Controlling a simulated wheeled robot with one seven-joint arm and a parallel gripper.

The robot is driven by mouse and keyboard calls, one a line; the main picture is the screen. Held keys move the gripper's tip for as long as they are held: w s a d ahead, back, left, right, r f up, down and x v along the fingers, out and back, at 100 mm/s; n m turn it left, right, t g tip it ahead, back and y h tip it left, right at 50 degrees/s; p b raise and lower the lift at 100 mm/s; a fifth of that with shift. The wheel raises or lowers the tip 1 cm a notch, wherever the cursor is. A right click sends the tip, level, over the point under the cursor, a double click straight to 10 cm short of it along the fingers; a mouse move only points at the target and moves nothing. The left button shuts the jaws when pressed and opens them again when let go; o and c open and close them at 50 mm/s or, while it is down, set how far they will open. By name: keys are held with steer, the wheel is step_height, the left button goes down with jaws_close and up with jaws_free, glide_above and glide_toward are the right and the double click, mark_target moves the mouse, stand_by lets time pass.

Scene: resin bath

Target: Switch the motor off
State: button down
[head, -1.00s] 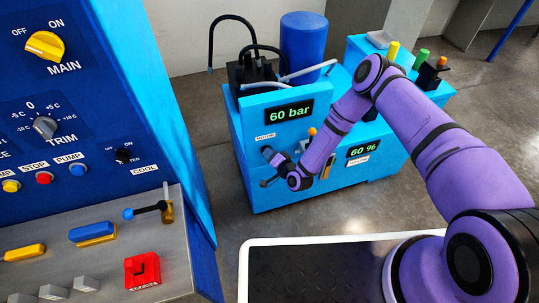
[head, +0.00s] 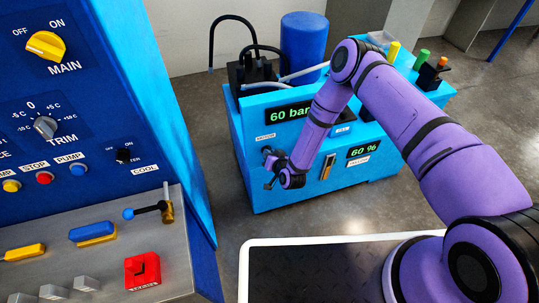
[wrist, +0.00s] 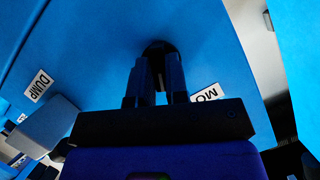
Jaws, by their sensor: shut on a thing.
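The motor switch is a round black knob (wrist: 159,46) on the blue face of the pump unit. In the wrist view, a partly covered label starting "MO" (wrist: 206,95) lies to its right. My gripper (wrist: 158,68) has both fingers closed around the knob, hiding most of it and which way it points. In the head view, my gripper (head: 270,161) is at the front of the pump unit (head: 290,197), just below the small motor label (head: 265,136).
A "60 bar" display (head: 288,114) is above my gripper, and a "60 %" display (head: 364,149) is to its right. A "DUMP" label (wrist: 38,86) shows in the wrist view. The control cabinet (head: 105,85) stands at left. Grey floor is open between them.

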steer(key=n+h, duration=0.2)
steer(key=n, duration=0.1)
steer(key=shift+a, duration=0.1)
steer(key=shift+n+h, duration=0.4)
steer(key=shift+s, duration=0.1)
stand_by(0.3)
steer(key=c, duration=1.1)
jaws_free()
steer(key=shift+t, duration=0.3)
steer(key=v, duration=1)
steer(key=shift+s+r, duration=0.2)
steer(key=shift+s, duration=0.15)
